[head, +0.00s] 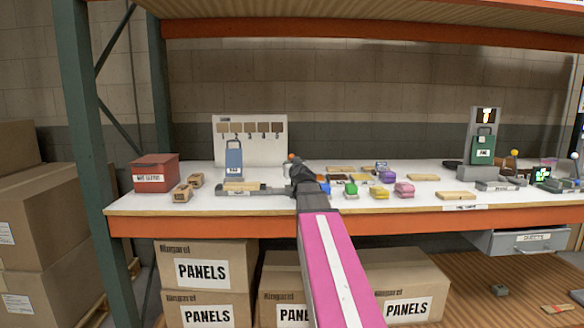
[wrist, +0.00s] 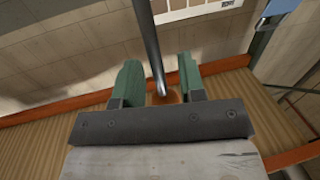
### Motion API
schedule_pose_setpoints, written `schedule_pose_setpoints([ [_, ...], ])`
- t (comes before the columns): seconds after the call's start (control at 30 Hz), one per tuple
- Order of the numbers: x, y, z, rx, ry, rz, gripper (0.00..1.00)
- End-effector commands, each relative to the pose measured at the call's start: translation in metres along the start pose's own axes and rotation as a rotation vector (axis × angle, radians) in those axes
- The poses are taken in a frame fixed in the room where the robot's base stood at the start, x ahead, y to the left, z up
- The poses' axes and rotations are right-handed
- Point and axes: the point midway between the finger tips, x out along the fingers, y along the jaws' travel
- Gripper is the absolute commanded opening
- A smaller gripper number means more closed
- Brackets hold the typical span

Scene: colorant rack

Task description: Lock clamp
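The grey clamp (head: 268,191) lies near the shelf's front edge, left of my gripper, with a light wood block (head: 241,187) on it. My gripper (head: 300,170) is at the clamp's right end and hides part of it. An orange knob (head: 291,156) shows just above the gripper. In the wrist view, a thin metal rod (wrist: 155,45), apparently the clamp's lever, runs down between the two green fingers (wrist: 159,82). The fingers stand apart, with visible gaps on both sides of the rod. An orange patch shows at its lower end; I cannot tell whether it is the knob.
A red box (head: 155,173) and small wood blocks stand to the left. A white hook board (head: 250,139) and a blue-grey tagged holder (head: 234,157) are behind the clamp. Coloured pieces, including a pink one (head: 404,190), lie right of the gripper. A green device (head: 482,147) stands farther right.

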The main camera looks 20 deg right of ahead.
Motion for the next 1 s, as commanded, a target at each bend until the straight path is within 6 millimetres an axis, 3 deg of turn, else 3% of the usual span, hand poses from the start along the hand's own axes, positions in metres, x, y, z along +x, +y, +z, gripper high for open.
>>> schedule_pose_setpoints([
  [0.17,-0.020,-0.001,0.001,0.000,0.000,0.000,0.37],
  [0.6,-0.097,-0.001,0.000,0.000,0.002,0.001,0.37],
  [0.97,-0.105,0.000,0.000,0.000,0.001,0.000,0.37],
  [1.0,-0.105,0.000,0.000,0.000,0.001,0.000,0.30],
])
